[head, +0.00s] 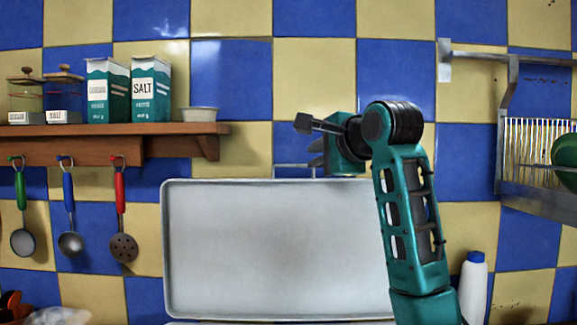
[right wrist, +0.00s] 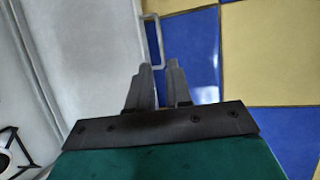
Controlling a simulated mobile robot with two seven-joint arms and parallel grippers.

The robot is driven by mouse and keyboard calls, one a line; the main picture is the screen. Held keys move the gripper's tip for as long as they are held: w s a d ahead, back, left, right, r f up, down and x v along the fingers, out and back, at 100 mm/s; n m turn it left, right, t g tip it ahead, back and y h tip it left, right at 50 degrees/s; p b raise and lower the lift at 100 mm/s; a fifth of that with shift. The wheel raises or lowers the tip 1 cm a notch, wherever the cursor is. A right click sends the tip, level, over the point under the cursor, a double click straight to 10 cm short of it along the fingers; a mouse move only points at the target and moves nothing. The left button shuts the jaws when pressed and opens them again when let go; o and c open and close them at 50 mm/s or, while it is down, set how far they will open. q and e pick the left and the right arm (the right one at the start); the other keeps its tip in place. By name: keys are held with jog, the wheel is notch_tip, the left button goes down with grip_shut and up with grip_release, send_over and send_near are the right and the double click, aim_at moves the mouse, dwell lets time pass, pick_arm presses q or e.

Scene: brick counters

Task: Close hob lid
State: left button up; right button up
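The hob lid (head: 275,250) is a light grey panel standing upright in front of the tiled wall. It also fills the left of the right wrist view (right wrist: 90,50). A thin pale handle (head: 293,165) sticks up from its top edge and also shows in the right wrist view (right wrist: 157,42). My right gripper (head: 308,142) is above the lid's top edge, near the handle. In the right wrist view its two fingers (right wrist: 159,66) are a little apart with nothing seen between them, just short of the handle. My left gripper is not in view.
A wooden shelf (head: 110,130) with jars, cartons and hanging utensils is at left. A metal dish rack (head: 540,200) is on the wall at right. A white bottle (head: 473,285) stands beside my right arm. Black hob parts (right wrist: 12,150) show at lower left in the wrist view.

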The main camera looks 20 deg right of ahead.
aim_at(293, 166)
jog(key=p+x, duration=0.2)
jog(key=x, duration=0.9)
jog(key=shift+w+a+f, duration=0.1)
jog(key=shift+w, duration=0.35)
jog(key=shift+w+f, duration=0.1)
jog(key=shift+w, duration=0.1)
jog(key=shift+c, duration=0.3)
grip_shut()
